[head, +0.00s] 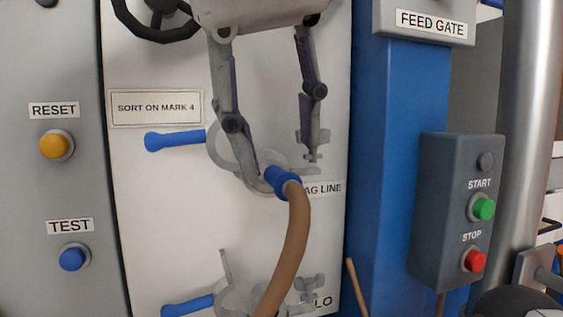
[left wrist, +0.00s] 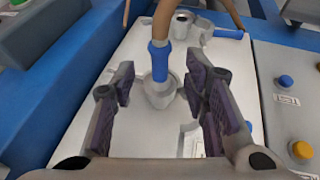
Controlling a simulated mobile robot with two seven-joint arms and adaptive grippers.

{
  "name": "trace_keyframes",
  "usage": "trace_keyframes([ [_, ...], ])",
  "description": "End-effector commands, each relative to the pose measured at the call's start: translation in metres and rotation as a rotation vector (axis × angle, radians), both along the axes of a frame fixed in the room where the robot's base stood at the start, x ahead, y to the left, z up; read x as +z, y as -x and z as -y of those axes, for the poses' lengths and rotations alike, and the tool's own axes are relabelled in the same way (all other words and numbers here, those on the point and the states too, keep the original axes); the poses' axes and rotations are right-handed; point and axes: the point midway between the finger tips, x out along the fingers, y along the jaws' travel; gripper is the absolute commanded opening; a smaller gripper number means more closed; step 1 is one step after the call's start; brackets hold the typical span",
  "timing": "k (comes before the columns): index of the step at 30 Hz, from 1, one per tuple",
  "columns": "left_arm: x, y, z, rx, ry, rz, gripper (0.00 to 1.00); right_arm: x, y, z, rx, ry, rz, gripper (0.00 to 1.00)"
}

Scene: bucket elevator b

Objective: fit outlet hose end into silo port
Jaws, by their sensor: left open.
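The outlet hose (head: 294,232) is tan with a blue collar (head: 283,182) at its end. In the left wrist view, the blue hose end (left wrist: 160,62) meets the round grey port (left wrist: 159,93). My left gripper (head: 284,168) is open, its fingers either side of the hose end and apart from it. The lower port (head: 235,298), with a partly hidden label ending in "LO" (head: 323,301), is partly behind the hose. My right gripper is not seen.
Blue lever handles stick out left of the upper port (head: 175,140) and lower port (head: 188,305). A blue post (head: 398,150) and a START/STOP box (head: 457,210) stand to the right. RESET (head: 54,146) and TEST (head: 73,258) buttons are at left.

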Motion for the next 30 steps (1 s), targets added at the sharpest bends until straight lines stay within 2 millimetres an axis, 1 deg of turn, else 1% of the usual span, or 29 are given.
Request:
trace_keyframes([
  [1, -0.01, -0.004, 0.001, -0.002, -0.001, -0.001, 0.41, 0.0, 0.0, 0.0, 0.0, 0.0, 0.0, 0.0],
  [3, -0.022, -0.01, 0.002, 0.0, -0.002, 0.0, 0.41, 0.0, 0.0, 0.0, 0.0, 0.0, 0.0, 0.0],
  [7, -0.037, -0.018, 0.005, 0.001, -0.001, 0.002, 0.41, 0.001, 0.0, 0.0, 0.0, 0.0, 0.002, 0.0],
  [10, -0.042, -0.02, 0.005, 0.0, 0.0, 0.003, 0.41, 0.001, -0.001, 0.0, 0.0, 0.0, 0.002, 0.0],
  [17, -0.044, -0.021, 0.006, 0.0, 0.001, 0.004, 0.41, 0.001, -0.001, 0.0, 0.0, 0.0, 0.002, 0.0],
  [18, -0.044, -0.021, 0.006, 0.0, 0.001, 0.004, 0.39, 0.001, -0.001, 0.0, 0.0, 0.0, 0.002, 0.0],
  [23, -0.044, -0.021, 0.006, 0.0, 0.0, 0.003, 0.02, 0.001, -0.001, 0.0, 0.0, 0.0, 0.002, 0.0],
  [24, -0.044, -0.021, 0.006, 0.0, 0.001, 0.004, 0.0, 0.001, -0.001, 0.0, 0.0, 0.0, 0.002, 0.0],
  [30, -0.043, -0.021, 0.006, 0.001, 0.002, 0.005, 0.0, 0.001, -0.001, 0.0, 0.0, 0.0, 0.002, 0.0],
])
